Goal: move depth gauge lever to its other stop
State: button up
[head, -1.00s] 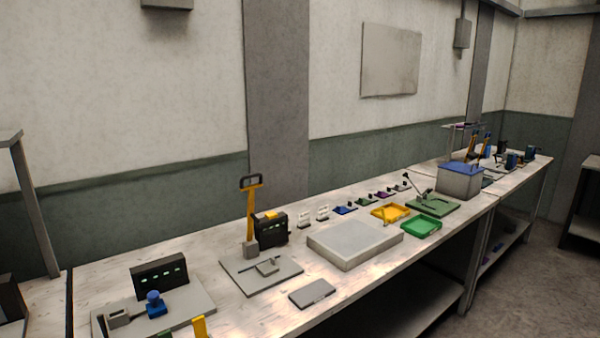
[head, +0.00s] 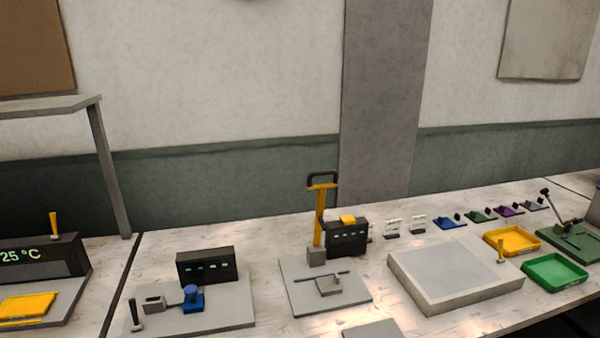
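I cannot tell for certain which fixture is the depth gauge. At the front left of the bench, a grey plate (head: 235,312) bears a black display box (head: 207,265), a blue block with a round knob (head: 192,297), a grey block (head: 154,302) and a short dark upright lever (head: 136,315). Right of it, another grey plate (head: 300,295) bears a tall yellow lever (head: 319,225) with a dark loop handle, standing upright. A black box with small lit marks (head: 346,238) stands beside that lever. My gripper is not in view.
A temperature display unit (head: 35,258) with a small yellow lever stands at far left under a shelf (head: 50,107). A large pale slab (head: 455,275), a yellow tray (head: 512,241) and a green tray (head: 555,272) lie to the right. Small coloured pieces line the back.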

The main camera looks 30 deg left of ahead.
aim_at(323, 216)
jog(key=u, duration=0.7)
jog(key=i, duration=0.7)
jog(key=u, duration=0.75)
